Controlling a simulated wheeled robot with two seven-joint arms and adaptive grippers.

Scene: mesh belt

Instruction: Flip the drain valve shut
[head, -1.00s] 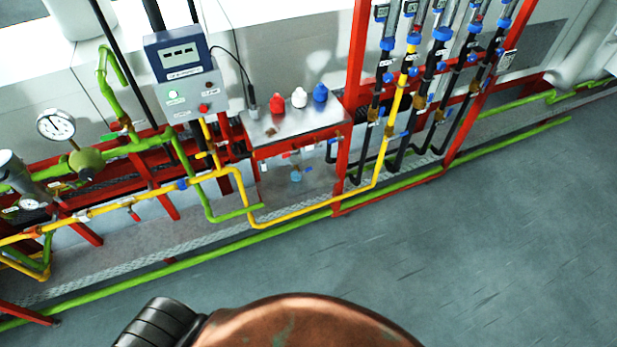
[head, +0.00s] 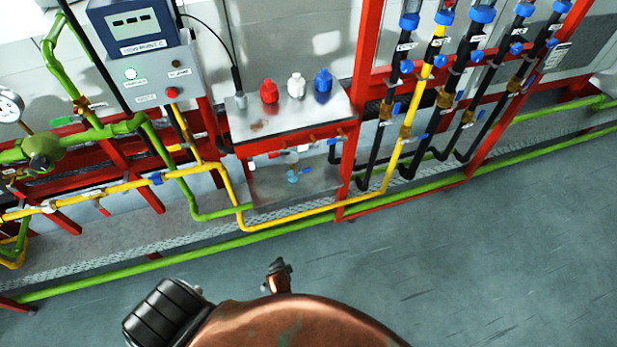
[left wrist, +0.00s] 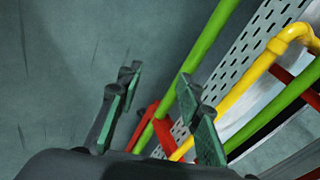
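Small valves with red, white and blue parts sit on the front of the steel-topped cabinet (head: 240,125) in the head view. The lowest is a blue valve (head: 293,174) below a pale fitting. I cannot tell which valve is the drain valve, and their handle positions are too small to read. My left gripper (left wrist: 157,78) shows in the left wrist view with its two green-padded fingers apart and nothing between them. Behind it are floor, pipes and a perforated tray, with no valve between the fingers. My right gripper is not in view.
A yellow pipe (head: 290,220) and a long green pipe (head: 130,275) run low along the frame. The grey floor (head: 480,260) in front is clear.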

